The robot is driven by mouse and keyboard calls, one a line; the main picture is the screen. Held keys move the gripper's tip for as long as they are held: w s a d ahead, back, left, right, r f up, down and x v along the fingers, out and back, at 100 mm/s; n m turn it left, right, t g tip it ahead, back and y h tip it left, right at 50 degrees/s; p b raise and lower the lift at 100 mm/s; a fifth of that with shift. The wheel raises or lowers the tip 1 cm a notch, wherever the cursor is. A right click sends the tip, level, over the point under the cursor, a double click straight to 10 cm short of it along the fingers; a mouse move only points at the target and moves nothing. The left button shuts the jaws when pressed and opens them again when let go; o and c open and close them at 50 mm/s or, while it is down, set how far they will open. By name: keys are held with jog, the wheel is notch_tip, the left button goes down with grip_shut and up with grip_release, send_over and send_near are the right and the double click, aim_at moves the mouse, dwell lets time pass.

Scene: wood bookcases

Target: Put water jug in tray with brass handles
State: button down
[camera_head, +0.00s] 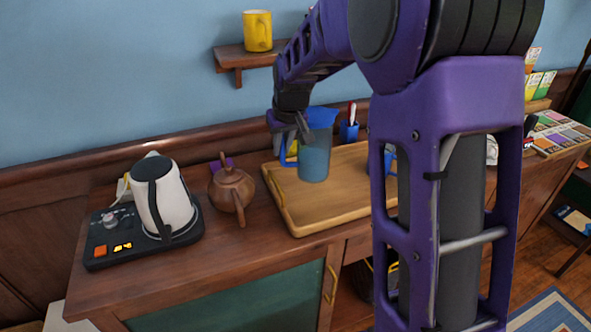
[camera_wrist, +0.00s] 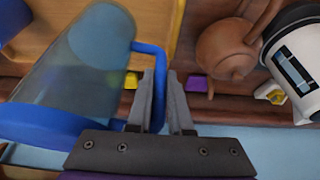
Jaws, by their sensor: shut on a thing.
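The water jug (camera_head: 314,158) is a see-through blue-grey pitcher with a blue top and blue handle. It is upright over the left part of the wooden tray (camera_head: 325,208); I cannot tell whether its base touches the tray. A brass handle (camera_head: 276,190) shows on the tray's left side. My gripper (camera_head: 300,127) is at the jug's upper left side, shut on its handle. In the wrist view, the blue jug handle (camera_wrist: 149,48) runs down to the gripper fingers (camera_wrist: 162,78), and the jug body (camera_wrist: 75,65) lies left of them. My arm hides the tray's right part.
A brown teapot (camera_head: 231,188) stands left of the tray, with a white kettle (camera_head: 165,200) on a black base further left. A blue cup with pens (camera_head: 349,130) stands behind the tray. A yellow mug (camera_head: 258,31) is on a wall shelf. The tray's front is clear.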

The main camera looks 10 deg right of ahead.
aim_at(283, 160)
jog(key=shift+f+b, duration=0.35)
jog(key=shift+f, duration=2.35)
jog(key=shift+f, duration=0.2)
jog(key=c, duration=0.8)
grip_release()
jog(key=shift+c, duration=0.2)
jog(key=shift+r, duration=0.25)
jog(key=p+v, duration=0.1)
jog(key=v, duration=1)
jog(key=shift+s+r+p, duration=0.2)
jog(key=shift+r+p, duration=0.1)
jog(key=shift+r, duration=0.05)
